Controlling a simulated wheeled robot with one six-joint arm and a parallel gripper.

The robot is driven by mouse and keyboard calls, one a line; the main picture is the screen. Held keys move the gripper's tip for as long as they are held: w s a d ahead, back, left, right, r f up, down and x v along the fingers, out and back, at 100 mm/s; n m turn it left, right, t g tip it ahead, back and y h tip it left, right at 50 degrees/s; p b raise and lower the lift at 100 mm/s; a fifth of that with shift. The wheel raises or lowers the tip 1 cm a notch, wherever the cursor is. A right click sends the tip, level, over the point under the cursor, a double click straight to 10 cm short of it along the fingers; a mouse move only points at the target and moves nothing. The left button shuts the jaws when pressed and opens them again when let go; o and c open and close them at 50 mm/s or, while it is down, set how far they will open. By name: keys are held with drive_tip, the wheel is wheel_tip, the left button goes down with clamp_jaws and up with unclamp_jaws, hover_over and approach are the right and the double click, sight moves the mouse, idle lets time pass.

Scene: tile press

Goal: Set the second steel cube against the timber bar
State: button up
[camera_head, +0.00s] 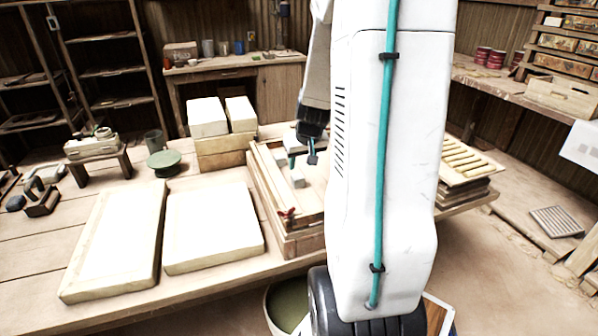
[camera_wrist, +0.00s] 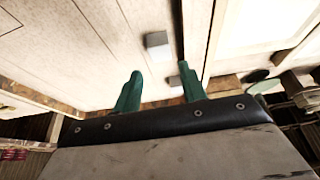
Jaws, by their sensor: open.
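My gripper (camera_head: 302,158) is open and empty, with its two teal fingertips apart. It hangs over the wooden press box (camera_head: 290,243). A grey steel cube (camera_head: 297,179) sits on the box floor just below the fingers. A second pale grey block seems to stand close behind it, partly hidden by a finger. In the wrist view one grey cube (camera_wrist: 157,46) lies ahead of the open gripper (camera_wrist: 160,80), apart from both fingers. A long pale timber bar (camera_wrist: 196,35) runs to its right, with a dark gap between. My arm hides the box's right part.
Two large pale slabs (camera_head: 214,228) lie left of the box on the table. White blocks (camera_head: 207,117) on a wooden stack stand behind it. A green round stand (camera_head: 164,160) is further left. A stack of boards (camera_head: 468,160) lies right of my arm.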

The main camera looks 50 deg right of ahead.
drive_tip(key=s+a+r+n+y, duration=0.15)
drive_tip(key=a+r, duration=0.35)
drive_tip(key=a, duration=0.5)
drive_tip(key=s+a+r+n+y, duration=0.1)
drive_tip(key=a+r+n, duration=0.1)
drive_tip(key=a+r, duration=0.55)
drive_tip(key=s+a+r+n+g, duration=0.2)
drive_tip(key=s+a+n, duration=0.1)
drive_tip(key=s+a, duration=1.1)
drive_tip(key=shift+s+a+g, duration=0.2)
drive_tip(key=shift+a+g, duration=0.2)
drive_tip(key=shift+a, duration=0.4)
